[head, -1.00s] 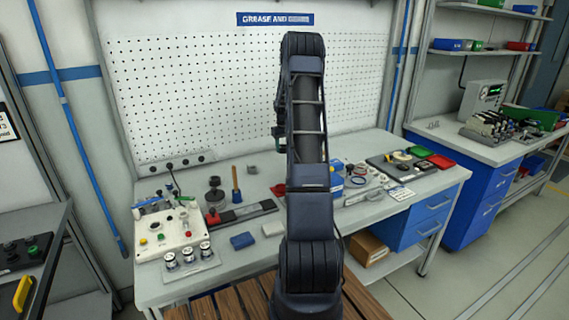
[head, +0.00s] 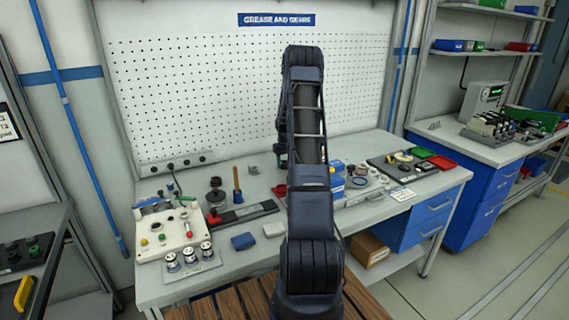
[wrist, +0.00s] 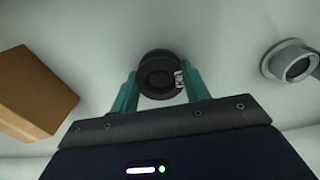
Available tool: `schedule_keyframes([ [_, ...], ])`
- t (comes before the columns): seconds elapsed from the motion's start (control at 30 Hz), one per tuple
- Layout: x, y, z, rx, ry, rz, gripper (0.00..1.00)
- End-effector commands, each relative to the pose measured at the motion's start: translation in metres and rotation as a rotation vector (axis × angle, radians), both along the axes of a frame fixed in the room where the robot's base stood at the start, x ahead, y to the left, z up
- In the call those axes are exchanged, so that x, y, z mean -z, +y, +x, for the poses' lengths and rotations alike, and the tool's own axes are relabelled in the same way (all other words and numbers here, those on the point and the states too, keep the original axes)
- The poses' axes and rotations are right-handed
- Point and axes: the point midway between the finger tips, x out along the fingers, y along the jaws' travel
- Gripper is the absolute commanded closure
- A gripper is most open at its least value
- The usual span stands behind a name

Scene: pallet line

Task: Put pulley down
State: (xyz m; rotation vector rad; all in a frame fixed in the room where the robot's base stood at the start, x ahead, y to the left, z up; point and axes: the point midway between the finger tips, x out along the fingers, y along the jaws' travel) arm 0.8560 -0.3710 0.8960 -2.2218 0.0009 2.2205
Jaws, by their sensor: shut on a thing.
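The pulley (wrist: 158,66) is a dark, round, grooved piece with a small pale label on its side. My gripper (wrist: 160,82) is shut on it, with a teal finger on each side in the wrist view. A pale surface fills the background around the pulley; I cannot tell whether the pulley touches it. In the head view my arm's end is low over the back of the grey workbench (head: 225,262), near the pegboard. The pulley and fingertips are hidden there behind my arm.
In the wrist view a brown box (wrist: 35,88) lies to the left and a grey flanged ring (wrist: 292,62) to the right, both apart from the pulley. On the bench stand a white control box (head: 160,232), a blue block (head: 243,241) and a dark parts tray (head: 400,166).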

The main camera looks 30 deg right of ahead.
Motion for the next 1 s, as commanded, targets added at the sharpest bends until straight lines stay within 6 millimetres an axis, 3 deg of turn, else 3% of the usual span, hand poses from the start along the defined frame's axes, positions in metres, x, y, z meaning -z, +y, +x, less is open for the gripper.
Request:
schedule_keyframes([
  [0.13, 0.003, 0.000, 0.000, 0.000, 0.000, 0.000, 0.80],
  [0.17, 0.003, 0.000, 0.000, 0.000, 0.000, 0.000, 0.52],
  [0.27, 0.003, 0.000, 0.000, 0.000, 0.000, 0.000, 0.32],
  [0.67, -0.004, 0.000, 0.000, 0.000, -0.001, 0.000, 0.32],
  [1.0, -0.061, 0.000, 0.000, 0.000, -0.002, 0.000, 0.32],
])
